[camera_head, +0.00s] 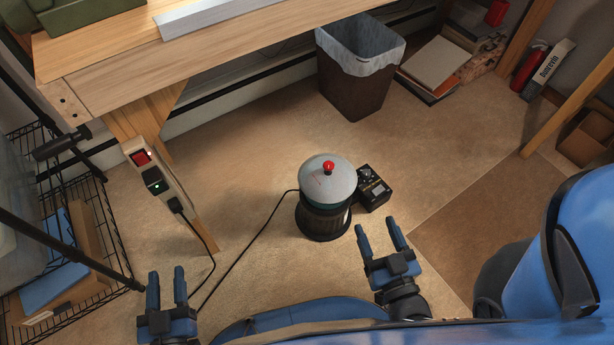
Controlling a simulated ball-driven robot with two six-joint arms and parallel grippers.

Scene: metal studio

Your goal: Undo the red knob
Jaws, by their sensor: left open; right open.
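A small red knob (328,166) sits on top of the domed grey lid (316,183) of a round, dark-bodied device (322,219) standing on the floor. My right gripper (378,233) is open and empty, low and to the right of the device, apart from it. My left gripper (167,285) is open and empty at the lower left, well away from the device. Nothing covers the knob.
A black box with dials (372,188) stands right beside the device. A cable runs left from it; a power strip (155,180) is on the bench leg. A bin (357,75) stands behind, a wire rack (75,240) at left. Floor right of the box is clear.

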